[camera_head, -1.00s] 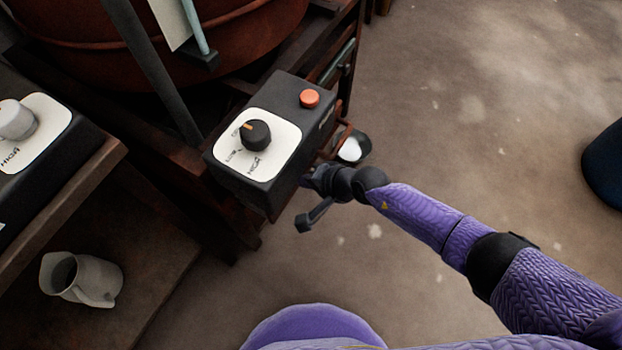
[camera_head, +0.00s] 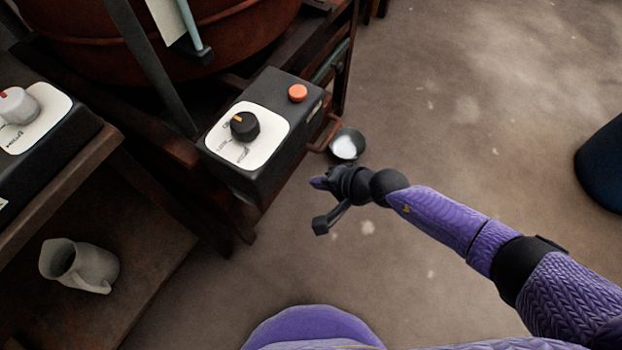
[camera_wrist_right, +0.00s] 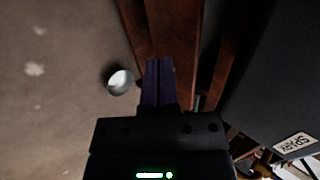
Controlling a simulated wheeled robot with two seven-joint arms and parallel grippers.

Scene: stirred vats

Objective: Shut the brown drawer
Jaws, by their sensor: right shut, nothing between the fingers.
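A brown wooden stand (camera_head: 218,205) is below and behind a black control box. A reddish-brown handle (camera_head: 325,134) sticks out to the right of the box; it appears to belong to the brown drawer, whose body is mostly hidden by the box. I cannot tell how far the drawer is out. My right gripper (camera_head: 318,183) is shut and empty, just below and right of the box in the head view. In the right wrist view its closed fingers (camera_wrist_right: 158,82) overlap a brown wooden front (camera_wrist_right: 174,32); contact is unclear. My left gripper is not in view.
The black control box (camera_head: 262,160) has a dial and an orange button. A dark blue round object (camera_head: 603,168) is at far right. Open floor lies between.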

